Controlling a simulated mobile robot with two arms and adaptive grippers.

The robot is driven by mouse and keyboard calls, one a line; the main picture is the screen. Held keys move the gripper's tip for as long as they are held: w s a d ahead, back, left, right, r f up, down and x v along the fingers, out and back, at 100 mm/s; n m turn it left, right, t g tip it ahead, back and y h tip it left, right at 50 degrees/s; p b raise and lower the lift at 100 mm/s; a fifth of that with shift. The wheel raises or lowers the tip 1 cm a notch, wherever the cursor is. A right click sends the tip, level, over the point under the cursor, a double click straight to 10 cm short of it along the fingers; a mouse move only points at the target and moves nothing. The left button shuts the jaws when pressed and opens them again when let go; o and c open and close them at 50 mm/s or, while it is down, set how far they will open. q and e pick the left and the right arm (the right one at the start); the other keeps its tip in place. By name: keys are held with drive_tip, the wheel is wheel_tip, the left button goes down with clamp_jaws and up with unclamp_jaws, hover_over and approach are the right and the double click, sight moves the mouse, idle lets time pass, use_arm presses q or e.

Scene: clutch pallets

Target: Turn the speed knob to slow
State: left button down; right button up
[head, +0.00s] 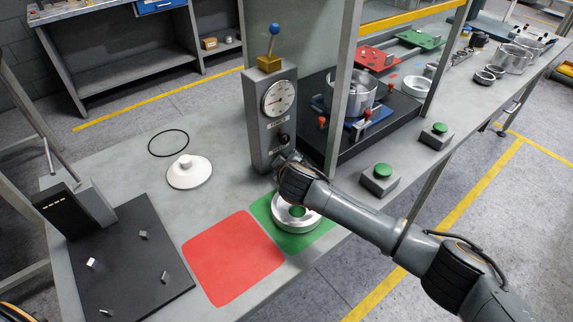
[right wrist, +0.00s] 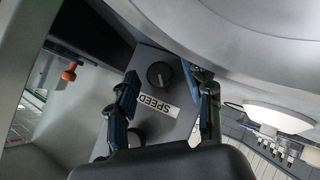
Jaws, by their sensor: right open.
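The speed knob (right wrist: 158,75) is a round black dial on the front of the grey control box (head: 256,137). A white label reading SPEED (right wrist: 157,104), upside down in the right wrist view, sits beside it. My right gripper (right wrist: 168,92) is open, its two fingers spread to either side of the label and pointing at the panel. The knob lies between and just beyond the fingertips, apart from them. In the head view my right gripper (head: 285,162) is at the box's lower front and hides this knob. The knob's setting is too small to read. My left gripper is not in view.
Another black knob (head: 283,137) sits higher on the box, below a round gauge (head: 279,98). A blue-topped lever (head: 274,30) stands on top. A white disc (head: 189,173) stands left of the box.

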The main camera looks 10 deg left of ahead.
drive_tip(key=shift+s+r, duration=0.1)
drive_tip(key=v, duration=1.1)
drive_tip(key=shift+s+r, duration=0.2)
drive_tip(key=shift+s, duration=0.1)
drive_tip(key=shift+d, duration=0.1)
